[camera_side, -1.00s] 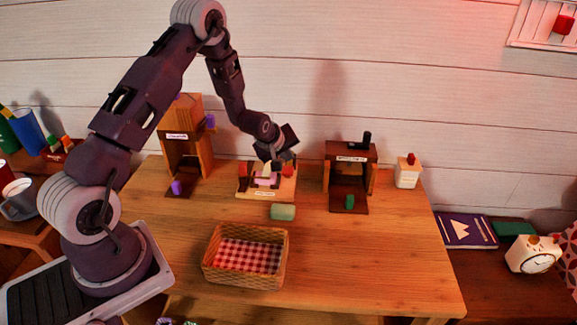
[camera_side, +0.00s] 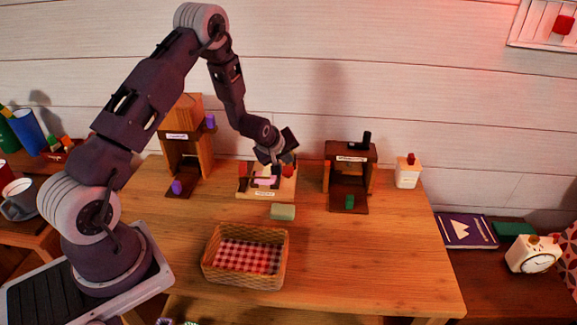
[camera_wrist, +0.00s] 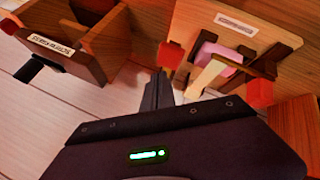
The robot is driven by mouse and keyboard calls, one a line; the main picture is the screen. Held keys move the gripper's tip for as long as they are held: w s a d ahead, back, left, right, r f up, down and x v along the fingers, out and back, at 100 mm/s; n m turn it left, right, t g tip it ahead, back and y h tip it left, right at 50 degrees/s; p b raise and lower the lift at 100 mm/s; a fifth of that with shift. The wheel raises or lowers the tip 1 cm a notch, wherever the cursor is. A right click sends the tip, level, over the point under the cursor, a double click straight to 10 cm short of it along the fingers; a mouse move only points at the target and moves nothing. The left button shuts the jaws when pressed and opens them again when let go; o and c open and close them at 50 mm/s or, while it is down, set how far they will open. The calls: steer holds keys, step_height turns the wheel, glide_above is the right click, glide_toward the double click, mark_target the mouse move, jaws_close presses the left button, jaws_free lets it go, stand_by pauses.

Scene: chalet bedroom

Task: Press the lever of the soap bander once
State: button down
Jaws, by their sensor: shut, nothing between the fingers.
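A low pale wooden stand (camera_side: 285,194) with a label, probably the soap bander, sits at the back middle of the table. It also fills the upper right of the wrist view (camera_wrist: 278,32). It carries a pink block (camera_wrist: 222,58), a cream strip (camera_wrist: 206,78) across dark arms, and two red knobs, one to the left (camera_wrist: 172,55) and one to the right (camera_wrist: 259,92). My gripper (camera_side: 272,161) is above this stand, shut and empty. In the wrist view its fingertips (camera_wrist: 158,77) appear just below the left red knob; contact cannot be told.
A tall wooden device (camera_side: 205,143) with purple parts stands left, and a dark wooden device (camera_side: 337,172) with a black handle stands right. A pale green bar (camera_side: 283,212) and a wicker basket (camera_side: 216,280) lie in front. The table's right front is clear.

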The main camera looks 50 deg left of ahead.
steer(key=shift+s+d+f, duration=0.15)
steer(key=shift+f, duration=1.25)
stand_by(1.0)
steer(key=shift+r, duration=1.85)
steer(key=shift+w+a+r, duration=0.1)
steer(key=shift+r, duration=0.75)
steer(key=shift+w+a+r, duration=0.15)
steer(key=shift+r, duration=0.7)
steer(key=shift+w+a+r, duration=0.1)
steer(key=shift+r, duration=0.75)
